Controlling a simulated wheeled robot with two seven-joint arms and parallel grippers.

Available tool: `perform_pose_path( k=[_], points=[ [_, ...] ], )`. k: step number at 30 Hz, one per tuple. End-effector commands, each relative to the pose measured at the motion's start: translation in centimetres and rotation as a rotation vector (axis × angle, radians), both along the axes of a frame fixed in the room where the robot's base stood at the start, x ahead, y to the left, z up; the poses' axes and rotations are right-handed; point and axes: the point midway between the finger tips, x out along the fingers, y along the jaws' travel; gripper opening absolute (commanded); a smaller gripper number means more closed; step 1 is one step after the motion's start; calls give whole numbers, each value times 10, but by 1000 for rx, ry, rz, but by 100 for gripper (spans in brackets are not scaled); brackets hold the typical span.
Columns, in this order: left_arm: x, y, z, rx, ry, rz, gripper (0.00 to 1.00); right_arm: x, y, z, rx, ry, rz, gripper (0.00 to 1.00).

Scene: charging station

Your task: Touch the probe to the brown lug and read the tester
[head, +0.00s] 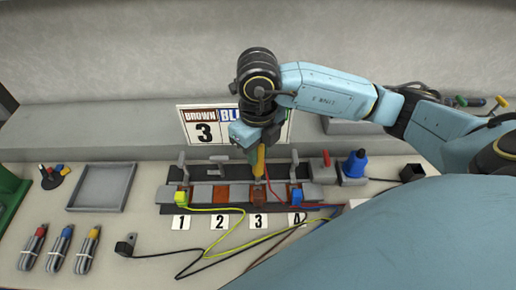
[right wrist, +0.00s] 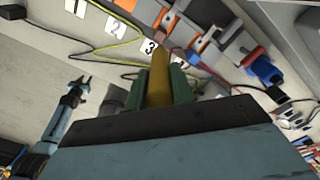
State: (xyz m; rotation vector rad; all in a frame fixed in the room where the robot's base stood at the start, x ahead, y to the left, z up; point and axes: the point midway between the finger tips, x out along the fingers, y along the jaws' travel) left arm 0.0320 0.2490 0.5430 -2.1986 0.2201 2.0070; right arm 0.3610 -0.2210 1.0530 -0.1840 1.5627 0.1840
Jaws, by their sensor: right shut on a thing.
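My right gripper (head: 258,150) is shut on a yellow probe (head: 260,163), held tip down over the terminal block (head: 208,194) at position 3. The right wrist view shows the probe (right wrist: 160,80) between the green fingers (right wrist: 160,88). A brown lug (head: 259,197) lies at position 3, just below the tip; I cannot tell if they touch. I cannot make out a tester display. My left gripper (right wrist: 78,86) shows open and empty in the right wrist view.
Yellow-green and blue connectors sit at positions 1 and 4, with loose wires in front. Raised levers stand behind the block. A grey tray (head: 101,187) is at left, several cable tools at front left. A blue plug (head: 355,164) stands at right.

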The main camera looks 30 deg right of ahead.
Motion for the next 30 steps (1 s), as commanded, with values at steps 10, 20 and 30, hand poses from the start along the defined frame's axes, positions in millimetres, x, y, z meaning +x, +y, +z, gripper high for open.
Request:
perform_pose_path(
  k=[10, 20, 30],
  points=[
    [0, 0, -21, 0, 1, 0, 36, 0, 0, -19, 0, 0, 1, 1],
    [0, 0, -49, 0, 0, 0, 36, 0, 0, -51, 0, 0, 0, 1],
    [0, 0, -55, 0, 0, 0, 36, 0, 0, -58, 0, 0, 1, 1]
  ],
)
